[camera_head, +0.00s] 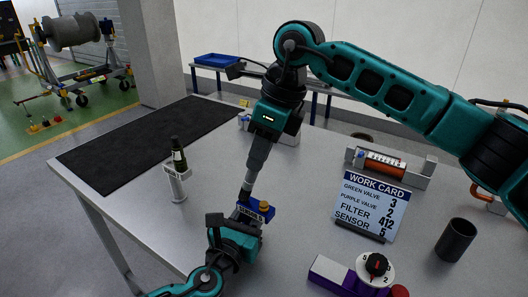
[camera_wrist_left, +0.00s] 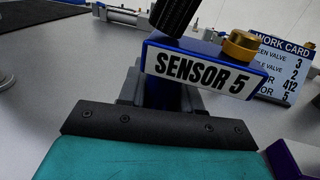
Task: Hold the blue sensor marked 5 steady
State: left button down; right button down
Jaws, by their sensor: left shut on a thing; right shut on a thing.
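The blue sensor marked 5 (camera_head: 262,209) has a white label and a brass knob on top. It also shows close up in the left wrist view (camera_wrist_left: 205,72), slightly tilted. My left gripper (camera_head: 238,222) is shut on the sensor from below; in that view its jaws (camera_wrist_left: 160,92) are partly hidden behind the label. My right gripper (camera_head: 248,186) comes down from above and is shut at the sensor's top left. A black ribbed cylinder (camera_wrist_left: 176,14) stands there; whether it is part of the sensor is unclear.
The work card (camera_head: 371,203) stands right of the sensor, before an orange cylinder in a grey holder (camera_head: 384,165). A black cup (camera_head: 455,240) and a purple-based dial (camera_head: 376,266) are at the right. A dark bottle on a stand (camera_head: 178,172) is at the left, near a black mat (camera_head: 130,145).

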jog(key=shift+w+a, duration=0.2)
jog(key=shift+a, duration=0.1)
jog(key=shift+r, duration=4.5)
pick_arm(q)
jog(key=c, duration=0.7)
grip_release()
